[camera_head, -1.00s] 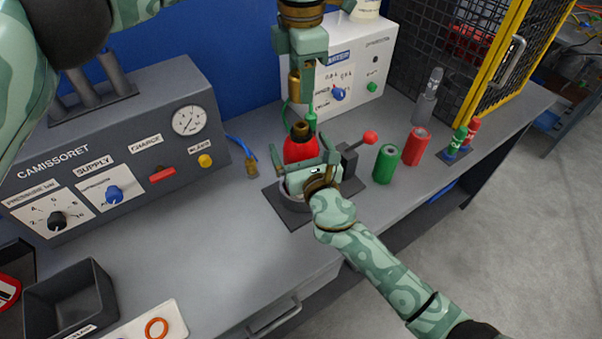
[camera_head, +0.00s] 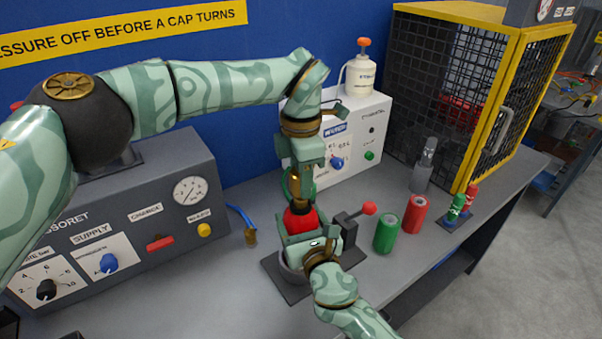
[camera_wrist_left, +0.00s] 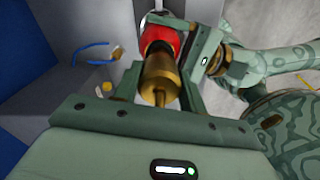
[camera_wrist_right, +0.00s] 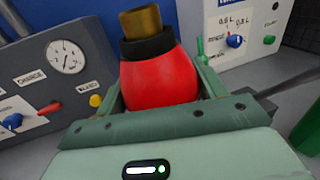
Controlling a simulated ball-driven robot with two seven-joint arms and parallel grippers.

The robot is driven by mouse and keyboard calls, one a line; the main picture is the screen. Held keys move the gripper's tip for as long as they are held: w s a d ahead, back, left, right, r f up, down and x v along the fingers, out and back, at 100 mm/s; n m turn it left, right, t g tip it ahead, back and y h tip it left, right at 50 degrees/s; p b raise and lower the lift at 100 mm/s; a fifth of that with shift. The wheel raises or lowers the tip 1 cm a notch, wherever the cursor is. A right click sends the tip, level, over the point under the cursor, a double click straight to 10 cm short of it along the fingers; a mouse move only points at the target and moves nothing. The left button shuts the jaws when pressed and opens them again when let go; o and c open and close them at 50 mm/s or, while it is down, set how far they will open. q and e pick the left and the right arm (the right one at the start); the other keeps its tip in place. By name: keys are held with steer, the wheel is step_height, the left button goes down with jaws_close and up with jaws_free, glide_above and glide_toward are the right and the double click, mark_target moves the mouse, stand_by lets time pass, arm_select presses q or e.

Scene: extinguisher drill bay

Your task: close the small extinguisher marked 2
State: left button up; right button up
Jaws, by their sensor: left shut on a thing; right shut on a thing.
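The small red extinguisher body (camera_head: 299,219) stands upright in a grey holder (camera_head: 288,288) on the bench; its number is not readable. It also shows in the right wrist view (camera_wrist_right: 160,82), with a black collar and brass above it. My left gripper (camera_head: 300,180) is shut on a brass head piece (camera_wrist_left: 160,75), right above the body in line with its neck. Whether the brass piece is threaded or only resting there, I cannot tell. My right gripper (camera_head: 303,232) is shut around the red body from the front, one finger on each side (camera_wrist_right: 160,105).
A lever with a red knob (camera_head: 368,208) is beside the holder. Green (camera_head: 386,234) and red (camera_head: 415,214) cylinders stand to the right, near a mesh cage (camera_head: 455,95). The supply console (camera_head: 120,215) is left, a white filling unit (camera_head: 360,135) behind.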

stand_by(0.3)
arm_select(q)
steer(key=shift+f, duration=0.85)
steer(key=shift+f, duration=0.6)
arm_select(e)
steer(key=c, duration=0.5)
arm_select(q)
steer(key=m, duration=2.2)
steer(key=shift+a+m, duration=0.15)
steer(key=shift+m, duration=0.25)
steer(key=o, duration=1.1)
